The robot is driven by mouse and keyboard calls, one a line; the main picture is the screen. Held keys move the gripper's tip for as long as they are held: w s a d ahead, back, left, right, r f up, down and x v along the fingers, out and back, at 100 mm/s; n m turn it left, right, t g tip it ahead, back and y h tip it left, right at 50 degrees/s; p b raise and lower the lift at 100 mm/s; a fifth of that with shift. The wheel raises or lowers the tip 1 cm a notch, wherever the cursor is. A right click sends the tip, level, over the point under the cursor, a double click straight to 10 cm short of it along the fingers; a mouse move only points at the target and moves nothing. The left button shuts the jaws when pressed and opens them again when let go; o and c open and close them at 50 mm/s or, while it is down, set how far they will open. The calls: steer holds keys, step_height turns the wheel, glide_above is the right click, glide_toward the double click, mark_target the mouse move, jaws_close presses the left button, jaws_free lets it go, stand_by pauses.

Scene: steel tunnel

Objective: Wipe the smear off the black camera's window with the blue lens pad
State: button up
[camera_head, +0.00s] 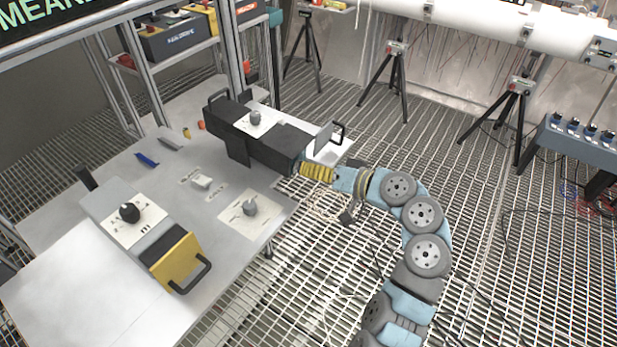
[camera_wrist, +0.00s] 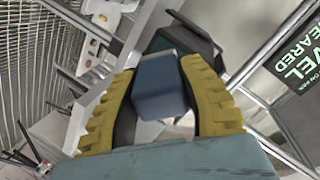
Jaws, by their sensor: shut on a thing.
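The black camera (camera_head: 280,145) stands at the far right part of the bench, a dark body with a white knobbed plate. My gripper (camera_head: 303,168) is at its right end, with its yellow ribbed fingers close to the dark block. In the wrist view my gripper (camera_wrist: 160,85) is shut on the blue lens pad (camera_wrist: 160,92), a blue block between both fingers. A dark box-like part of the black camera (camera_wrist: 188,32) shows just beyond the pad. I cannot tell whether the pad touches it. The window and smear are hidden.
A yellow-ended unit (camera_head: 178,262) with a black knob stands at the front of the bench (camera_head: 75,285). A small blue item (camera_head: 147,159) lies behind it. A knobbed plate (camera_head: 250,210) is near the bench's right edge. Tripods (camera_head: 397,75) stand on the open grating floor.

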steer(key=shift+w+d+f+b, duration=0.15)
steer(key=shift+w+d+b, duration=0.2)
steer(key=shift+w, duration=0.15)
steer(key=shift+w+d, duration=0.1)
steer(key=shift+w, duration=0.05)
steer(key=shift+s+a+r+p, duration=0.1)
steer(key=shift+s+a+p, duration=0.45)
steer(key=shift+s, duration=0.3)
steer(key=shift+s+a+r+p, duration=0.1)
steer(key=shift+s+a+p, duration=0.3)
steer(key=shift+s+a, duration=0.35)
steer(key=shift+w+d+f+b, duration=0.6)
steer(key=shift+w+b, duration=0.25)
steer(key=shift+b, duration=0.1)
steer(key=shift+w+d+f+b, duration=0.6)
steer(key=shift+w+b, duration=0.2)
steer(key=shift+b, duration=0.1)
steer(key=shift+s+a+r+p, duration=0.2)
steer(key=shift+s+a+p, duration=0.45)
steer(key=shift+s, duration=0.15)
steer(key=shift+s+a+f, duration=0.15)
steer(key=shift+s+a, duration=0.4)
steer(key=shift+s, duration=0.35)
